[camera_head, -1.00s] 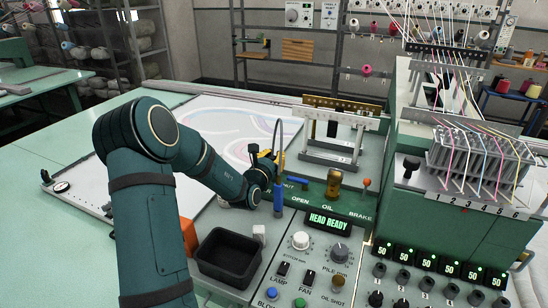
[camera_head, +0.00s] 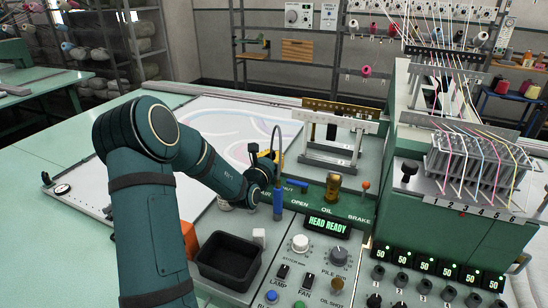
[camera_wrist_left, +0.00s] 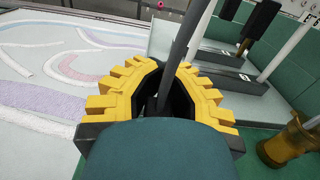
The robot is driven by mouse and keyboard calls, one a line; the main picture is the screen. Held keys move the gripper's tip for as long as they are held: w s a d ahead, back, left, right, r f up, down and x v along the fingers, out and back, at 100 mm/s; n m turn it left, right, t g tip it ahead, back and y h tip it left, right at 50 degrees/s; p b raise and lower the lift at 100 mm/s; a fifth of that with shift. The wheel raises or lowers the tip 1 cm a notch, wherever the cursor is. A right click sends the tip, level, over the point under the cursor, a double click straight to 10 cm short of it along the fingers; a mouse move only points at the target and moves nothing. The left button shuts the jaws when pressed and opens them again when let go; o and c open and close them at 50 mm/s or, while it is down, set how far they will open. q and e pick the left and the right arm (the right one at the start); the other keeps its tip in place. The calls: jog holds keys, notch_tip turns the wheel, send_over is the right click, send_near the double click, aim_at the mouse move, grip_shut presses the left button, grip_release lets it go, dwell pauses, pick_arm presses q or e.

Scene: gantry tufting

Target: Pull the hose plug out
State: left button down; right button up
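The hose plug (camera_head: 278,204) is a blue upright piece at the left end of the green panel strip. A thin grey hose (camera_head: 277,145) rises from it and bends over; the hose also crosses the left wrist view (camera_wrist_left: 186,40). My left gripper (camera_head: 264,166), with yellow fingers, is just left of and behind the hose. In the wrist view its fingers (camera_wrist_left: 168,68) curve in on both sides of the hose. Whether they press on it cannot be told, and the blue plug is hidden there. My right gripper is not in view.
A brass oil cup (camera_head: 333,186) and the knob panel stand right of the plug. The white tufting cloth (camera_head: 215,118) lies behind.

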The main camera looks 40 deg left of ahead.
pick_arm(q)
jog(key=shift+r+p, duration=0.55)
jog(key=shift+r, duration=0.3)
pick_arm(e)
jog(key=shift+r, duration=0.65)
pick_arm(q)
jog(key=shift+r, duration=0.35)
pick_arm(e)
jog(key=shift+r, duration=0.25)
